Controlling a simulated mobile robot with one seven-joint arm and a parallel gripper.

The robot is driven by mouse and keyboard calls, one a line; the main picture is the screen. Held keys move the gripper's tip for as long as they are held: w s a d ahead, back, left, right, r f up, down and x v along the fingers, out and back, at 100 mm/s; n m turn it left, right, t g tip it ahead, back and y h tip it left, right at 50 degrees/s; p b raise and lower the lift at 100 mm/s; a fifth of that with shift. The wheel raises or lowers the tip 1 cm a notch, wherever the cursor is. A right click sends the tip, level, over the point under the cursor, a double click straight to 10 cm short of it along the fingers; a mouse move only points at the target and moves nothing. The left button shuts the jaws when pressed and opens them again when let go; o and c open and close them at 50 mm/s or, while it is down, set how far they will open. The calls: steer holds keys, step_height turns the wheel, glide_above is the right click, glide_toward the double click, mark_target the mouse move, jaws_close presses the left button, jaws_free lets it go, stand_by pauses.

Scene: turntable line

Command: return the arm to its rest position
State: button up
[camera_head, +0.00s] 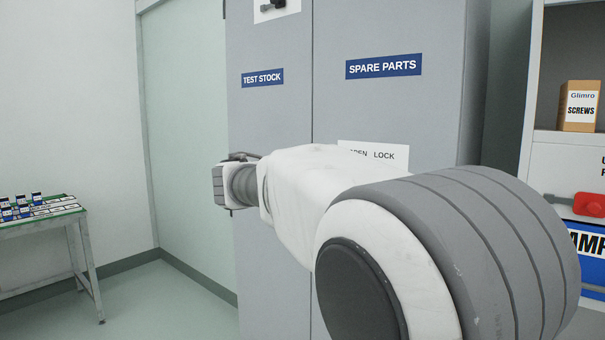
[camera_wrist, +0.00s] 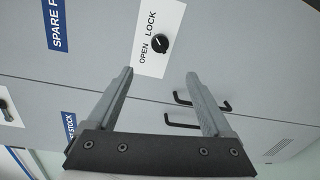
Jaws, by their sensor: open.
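My gripper (camera_wrist: 159,76) is open in the wrist view, its two grey fingers apart with nothing between them. It faces the front of a tall grey cabinet (camera_wrist: 85,45). Beyond the fingertips is a black round knob (camera_wrist: 160,43) on a white OPEN LOCK plate (camera_wrist: 147,62). In the head view my arm stretches out before the cabinet (camera_head: 390,25) and hides part of the same plate (camera_head: 386,154). The fingers cannot be made out there, and the knob is hidden.
Two black door handles (camera_wrist: 182,122) show beside the right finger. The cabinet doors look shut, labelled TEST STOCK (camera_head: 262,77) and SPARE PARTS (camera_head: 384,66). A shelf with a SCREWS box (camera_head: 580,106) stands right. A table (camera_head: 45,220) with small items stands left; floor between is clear.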

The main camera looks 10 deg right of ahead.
steer(key=s+d+f+m+g+y, duration=0.2)
steer(key=s+f+y, duration=0.1)
steer(key=s+f, duration=0.3)
steer(key=s+d+f+m+g+y, duration=0.2)
steer(key=s+d+f, duration=0.15)
steer(key=s, duration=0.45)
steer(key=s+a+f+m+y, duration=0.2)
steer(key=s+a+f+y, duration=0.15)
steer(key=s+f, duration=0.2)
steer(key=s+a+f+m+y, duration=0.1)
steer(key=s+a+f+y, duration=0.1)
steer(key=s+a+f, duration=0.35)
steer(key=s+a+f+m+y, duration=0.2)
steer(key=s+f+y, duration=0.1)
steer(key=s, duration=0.5)
step_height(320, 180, up, 16)
steer(key=p, duration=1.6)
steer(key=shift+a+r+m+g+p, duration=0.25)
steer(key=shift+m+g+p, duration=0.05)
steer(key=shift+g, duration=0.1)
